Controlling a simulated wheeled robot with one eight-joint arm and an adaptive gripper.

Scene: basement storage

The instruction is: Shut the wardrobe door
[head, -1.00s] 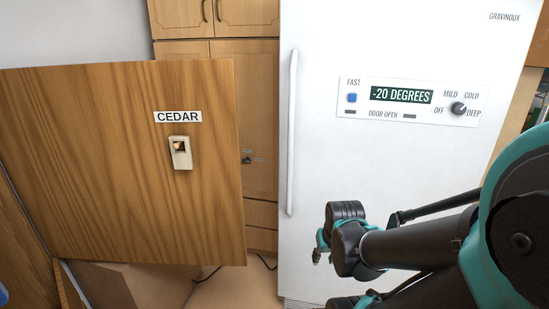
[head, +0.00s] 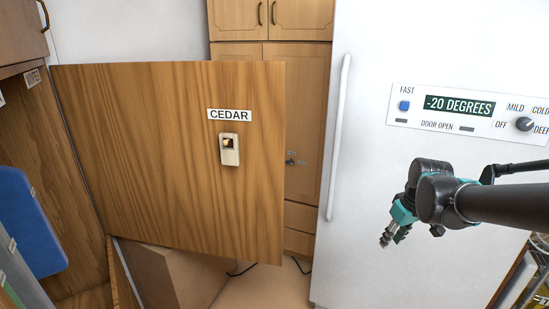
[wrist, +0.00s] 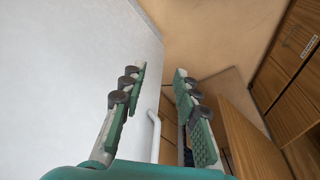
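The wardrobe door (head: 160,150) stands open in the head view, a wood-grain panel. It bears a white CEDAR label (head: 230,115) and a small pale latch (head: 229,149) near its free edge. The wardrobe (head: 45,130) opens at the far left, its inside partly in view. My gripper (head: 392,236) is right of the door, in front of the white freezer, apart from both. In the wrist view my gripper (wrist: 160,78) has its two fingers spread with nothing between them. A wooden panel (wrist: 245,145) at lower right may be the door; I cannot tell.
A white freezer (head: 390,60) with a long handle (head: 338,140) stands to the right. Wooden cabinets (head: 310,150) are behind the door. A blue item (head: 30,220) is inside the wardrobe. A box (head: 180,277) and cables are on the floor below the door.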

